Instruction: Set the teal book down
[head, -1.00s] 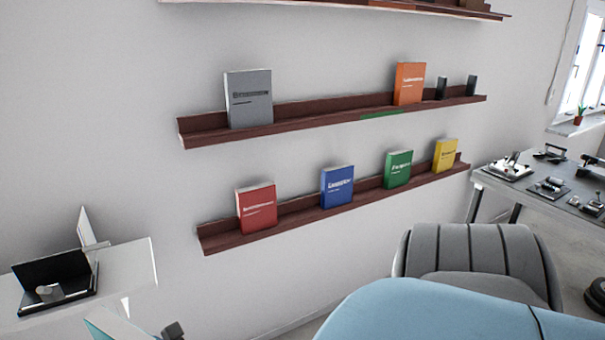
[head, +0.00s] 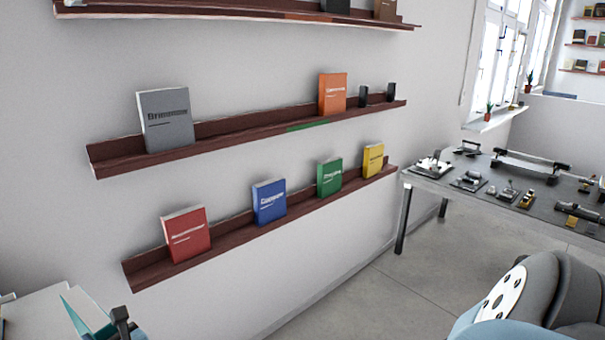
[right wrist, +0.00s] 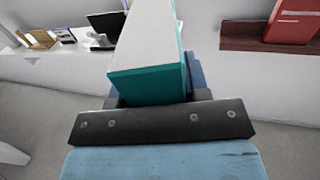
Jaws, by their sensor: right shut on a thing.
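The teal book (right wrist: 150,85) is held in my right gripper (right wrist: 158,105), seen from the right wrist. Its teal edge faces the camera and its pale side extends away from the jaws. In the head view a corner of the teal book (head: 76,316) shows at the bottom left beside the dark gripper (head: 121,318); the rest is cut off by the frame. The middle wall shelf (head: 230,140) has a green strip (head: 307,126) on its ledge, between the grey book (head: 166,119) and the orange book (head: 332,94). My left gripper is not in view.
The lower shelf (head: 225,234) holds red (head: 186,234), blue (head: 269,201), green (head: 329,177) and yellow (head: 373,160) books. Two small dark objects (head: 377,95) stand right of the orange book. A table (head: 470,185) with devices stands right.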

